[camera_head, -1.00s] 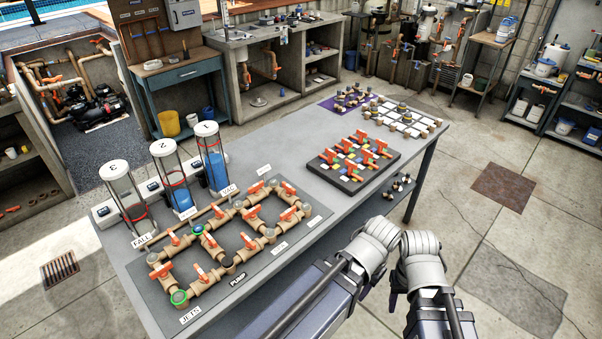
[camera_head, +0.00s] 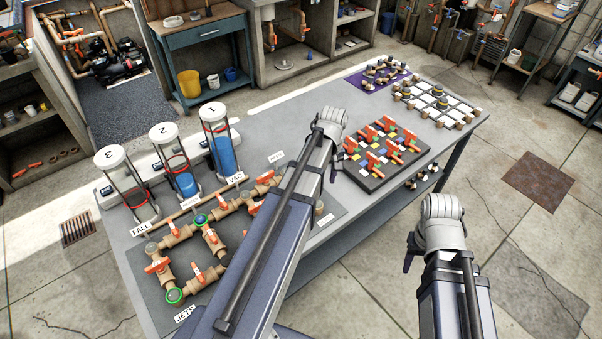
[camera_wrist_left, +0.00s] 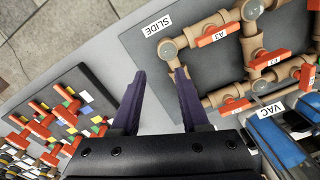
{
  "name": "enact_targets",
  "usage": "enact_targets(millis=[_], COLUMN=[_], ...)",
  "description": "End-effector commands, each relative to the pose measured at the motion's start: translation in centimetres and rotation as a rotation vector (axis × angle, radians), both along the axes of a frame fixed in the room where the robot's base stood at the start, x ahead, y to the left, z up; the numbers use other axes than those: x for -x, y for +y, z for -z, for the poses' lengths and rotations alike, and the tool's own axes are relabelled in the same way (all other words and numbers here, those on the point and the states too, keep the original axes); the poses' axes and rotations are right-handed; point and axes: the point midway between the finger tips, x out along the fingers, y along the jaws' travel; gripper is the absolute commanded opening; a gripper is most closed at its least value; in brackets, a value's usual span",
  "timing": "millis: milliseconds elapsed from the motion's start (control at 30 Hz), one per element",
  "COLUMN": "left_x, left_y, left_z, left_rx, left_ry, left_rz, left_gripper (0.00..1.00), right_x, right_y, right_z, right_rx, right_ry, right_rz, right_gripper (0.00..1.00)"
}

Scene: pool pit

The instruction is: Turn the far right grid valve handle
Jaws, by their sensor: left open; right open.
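The pipe grid (camera_head: 210,255), tan pipes with orange valve handles, lies on a dark mat at the table's left. My left arm crosses in front of its right side in the head view. The left wrist view shows that right side: a handle marked A3 (camera_wrist_left: 216,36), a handle (camera_wrist_left: 268,58) beside it and another orange handle (camera_wrist_left: 234,105) nearer the VAC label. My right gripper (camera_head: 412,255) is open, low beside the table, mostly hidden.
Three numbered cylinders (camera_head: 178,170) with blue liquid in some stand behind the grid. The handle board carries several orange handles and coloured tiles. A purple mat (camera_head: 375,78) and a white tile grid (camera_head: 440,102) lie further right. Floor at the right is clear.

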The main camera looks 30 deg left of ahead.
Motion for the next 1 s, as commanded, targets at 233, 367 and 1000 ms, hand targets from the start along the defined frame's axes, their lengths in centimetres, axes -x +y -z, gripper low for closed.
enact_targets(millis=[233, 367, 1000], left_x=[-2.1, -2.1, -2.1], left_y=[8.5, 9.8, 9.7], left_z=[-0.7, -0.7, 3.3], left_rx=[0.015, 0.018, 0.018], left_ry=[-0.019, -0.022, -0.022], left_rz=[-0.330, -0.381, -0.382], left_gripper=[0.45, 0.45, 0.45], right_x=[0.0, 0.0, 0.0], right_y=[0.0, 0.0, 0.0], right_z=[-0.7, -0.8, 3.3], right_rx=[0.000, 0.000, 0.000], right_ry=[0.000, 0.000, 0.000], right_rz=[0.000, 0.000, 0.001], right_gripper=[0.50, 0.50, 0.50])
